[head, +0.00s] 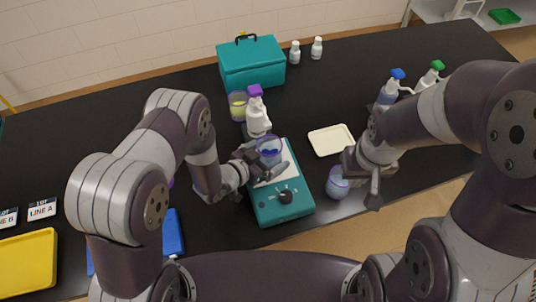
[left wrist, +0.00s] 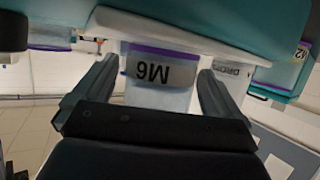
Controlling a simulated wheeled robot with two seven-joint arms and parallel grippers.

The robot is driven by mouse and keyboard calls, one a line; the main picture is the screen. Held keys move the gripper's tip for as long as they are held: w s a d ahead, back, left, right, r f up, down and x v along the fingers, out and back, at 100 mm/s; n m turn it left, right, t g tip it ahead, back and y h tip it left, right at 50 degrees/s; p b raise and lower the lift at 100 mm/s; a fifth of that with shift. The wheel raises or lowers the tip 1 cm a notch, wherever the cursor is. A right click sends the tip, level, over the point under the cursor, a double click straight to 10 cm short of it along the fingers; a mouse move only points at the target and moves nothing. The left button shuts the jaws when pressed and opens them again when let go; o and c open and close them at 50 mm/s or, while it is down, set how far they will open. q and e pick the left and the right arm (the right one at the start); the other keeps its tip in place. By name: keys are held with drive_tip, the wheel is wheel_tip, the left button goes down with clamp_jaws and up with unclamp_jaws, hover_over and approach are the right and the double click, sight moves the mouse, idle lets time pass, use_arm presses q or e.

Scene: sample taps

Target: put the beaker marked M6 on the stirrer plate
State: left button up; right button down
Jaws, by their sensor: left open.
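The beaker marked M6 (head: 269,146) has a purple rim and blue contents. It is at the white top of the teal stirrer plate (head: 284,207) and looks upright on it. In the left wrist view its M6 label (left wrist: 153,70) appears upside down. My left gripper (head: 265,164) is open, with one finger on each side of the beaker; both fingers show in the left wrist view (left wrist: 157,78), with gaps beside the beaker. My right gripper (head: 363,176) is right of the plate, beside another bluish beaker (head: 338,183); its jaw opening is unclear.
A white spray bottle (head: 257,120) and a yellow-filled beaker (head: 238,105) stand behind the plate. A cream tray (head: 331,140) lies to its right. A teal box (head: 251,64) is at the back. A yellow tray (head: 29,264) lies at left.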

use_arm(q)
drive_tip(key=shift+r, duration=0.2)
drive_tip(key=shift+s+a, duration=0.2)
drive_tip(key=shift+a, duration=0.05)
drive_tip(key=b+v, duration=0.1)
drive_tip(key=v, duration=1)
drive_tip(key=w+a+r+n+g+y, duration=0.3)
drive_tip(key=a+r+n+y, duration=0.1)
drive_tip(key=a+y, duration=0.5)
drive_tip(key=s+a+r+n+g, duration=0.1)
drive_tip(key=s+r+n+g, duration=0.3)
drive_tip(key=s, duration=0.6)
wheel_tip(320, 180, up, 2)
drive_tip(key=shift+s+r+n+g+y, duration=0.1)
drive_tip(key=shift+s+n+g+y, duration=0.25)
drive_tip(key=shift+g, duration=0.25)
drive_tip(key=shift+a, duration=0.15)
